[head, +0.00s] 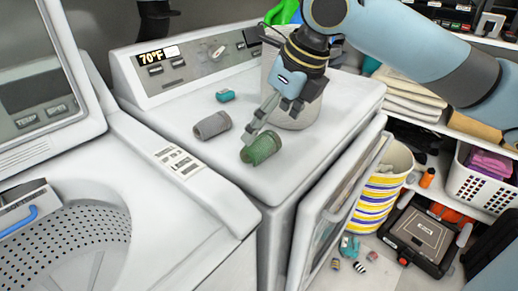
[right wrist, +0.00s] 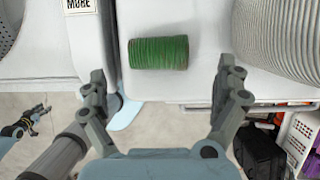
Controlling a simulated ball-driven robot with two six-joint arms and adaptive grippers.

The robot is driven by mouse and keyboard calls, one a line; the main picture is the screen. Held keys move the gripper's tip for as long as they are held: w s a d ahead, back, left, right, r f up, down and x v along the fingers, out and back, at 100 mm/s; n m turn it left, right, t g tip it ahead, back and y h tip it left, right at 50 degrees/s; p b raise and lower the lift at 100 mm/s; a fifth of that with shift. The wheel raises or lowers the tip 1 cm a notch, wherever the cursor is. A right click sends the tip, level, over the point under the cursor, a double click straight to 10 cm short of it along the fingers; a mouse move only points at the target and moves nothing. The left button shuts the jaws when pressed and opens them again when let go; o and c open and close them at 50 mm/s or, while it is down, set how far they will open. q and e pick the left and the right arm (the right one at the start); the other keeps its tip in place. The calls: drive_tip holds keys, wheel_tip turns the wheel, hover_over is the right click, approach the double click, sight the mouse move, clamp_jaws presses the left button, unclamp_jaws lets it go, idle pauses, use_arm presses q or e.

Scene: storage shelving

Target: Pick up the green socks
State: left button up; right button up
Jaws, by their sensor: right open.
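The green socks (head: 261,148) are a rolled, ribbed bundle lying on the white top of the dryer (head: 180,108), near its front edge. In the right wrist view the green socks (right wrist: 158,53) lie ahead of the fingertips, between their lines and clear of both. My right gripper (head: 258,122) reaches down from the upper right, with its fingers just above and behind the socks in the head view. In the right wrist view my right gripper (right wrist: 165,80) has its two fingers wide apart with nothing between them.
A grey sock roll (head: 212,125) and a small teal item (head: 225,95) lie left of the green socks. A ribbed white basket (head: 290,95) stands behind the gripper. The open washer (head: 150,170) is at left; a striped basket (head: 378,190) stands right of the open dryer door (head: 335,205).

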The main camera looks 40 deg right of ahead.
sight(262, 141)
drive_tip(key=x, duration=0.6)
drive_tip(key=shift+a+f, duration=0.2)
drive_tip(key=shift+f, duration=0.25)
drive_tip(key=shift+s, duration=0.1)
drive_tip(key=c, duration=1)
drive_tip(key=shift+o, duration=0.2)
drive_tip(key=shift+r, duration=0.2)
